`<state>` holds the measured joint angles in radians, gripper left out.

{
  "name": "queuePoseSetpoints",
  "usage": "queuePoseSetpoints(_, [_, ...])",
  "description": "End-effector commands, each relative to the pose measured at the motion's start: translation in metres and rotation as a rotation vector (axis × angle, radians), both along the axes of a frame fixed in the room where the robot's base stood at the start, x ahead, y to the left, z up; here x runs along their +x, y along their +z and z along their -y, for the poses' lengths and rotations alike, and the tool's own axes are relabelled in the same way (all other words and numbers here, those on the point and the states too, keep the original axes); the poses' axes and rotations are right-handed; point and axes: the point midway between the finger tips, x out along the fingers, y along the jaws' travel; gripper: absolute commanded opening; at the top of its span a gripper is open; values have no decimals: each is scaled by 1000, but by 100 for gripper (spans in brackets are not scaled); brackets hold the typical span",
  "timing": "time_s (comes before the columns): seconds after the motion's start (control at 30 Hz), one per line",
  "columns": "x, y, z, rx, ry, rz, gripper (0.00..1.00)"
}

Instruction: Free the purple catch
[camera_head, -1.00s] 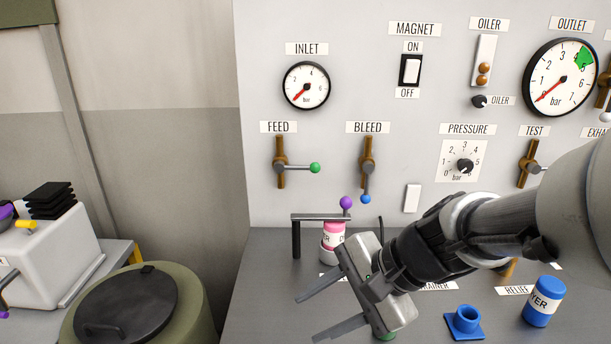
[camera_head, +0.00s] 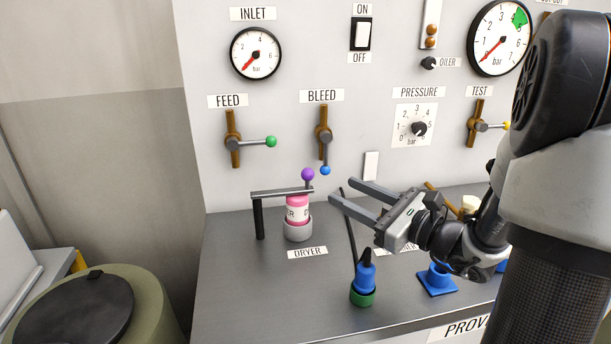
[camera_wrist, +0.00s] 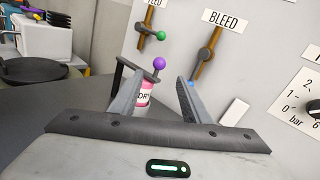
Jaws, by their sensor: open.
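The purple catch is a purple ball (camera_head: 308,174) on the right end of a grey bar (camera_head: 275,193). The bar is carried by a black post at its left and lies across the top of a pink dryer canister (camera_head: 298,209), which sits in a grey cup above the DRYER label. My gripper (camera_head: 340,190) is open and empty, to the right of the canister, with its fingers pointing left toward it. In the wrist view the purple ball (camera_wrist: 159,63) and the canister (camera_wrist: 144,94) show between the two fingers, beyond the tips; the left finger hides part of the canister.
The BLEED lever (camera_head: 324,145) with its blue knob hangs just above and right of the purple ball. The FEED lever (camera_head: 250,142) is on the panel at left. A blue fitting in a green base (camera_head: 363,285) stands in front. The bench front left is clear.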

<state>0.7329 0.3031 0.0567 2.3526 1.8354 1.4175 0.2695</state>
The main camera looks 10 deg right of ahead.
Motion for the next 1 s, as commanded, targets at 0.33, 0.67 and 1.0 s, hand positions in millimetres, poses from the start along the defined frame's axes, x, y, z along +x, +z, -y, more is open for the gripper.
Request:
queuePoseSetpoints(0.33, [64, -2, -45, 0, 5, -1, 43])
queuePoseSetpoints(0.67, [102, -1, -69, -1, 3, -1, 43])
queuePoseSetpoints(1.0, [106, 0, -72, 0, 2, -2, 43])
